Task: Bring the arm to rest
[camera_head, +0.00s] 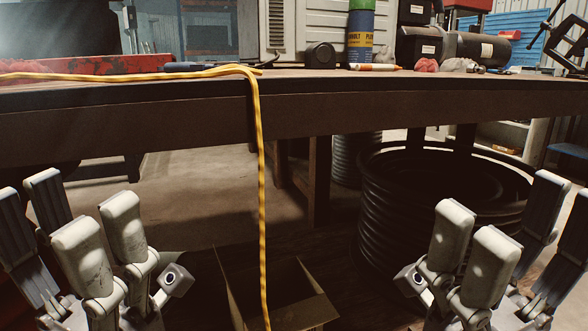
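My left gripper (82,235) is at the lower left of the head view, its grey fingers pointing up and spread apart. My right gripper (508,240) is at the lower right in a similar pose, fingers pointing up and spread. Nothing shows between the fingers of either gripper. Both are in front of the workbench (180,124) and appear below the level of its top. The lower parts of both arms are cut off by the bottom edge of the picture.
A yellow hose (261,180) lies on the bench and hangs over its front edge between my grippers, towards an open box (280,305). A black hose coil (400,225) stands under the bench at right. Cans, tools and a clamp (567,35) line the bench top.

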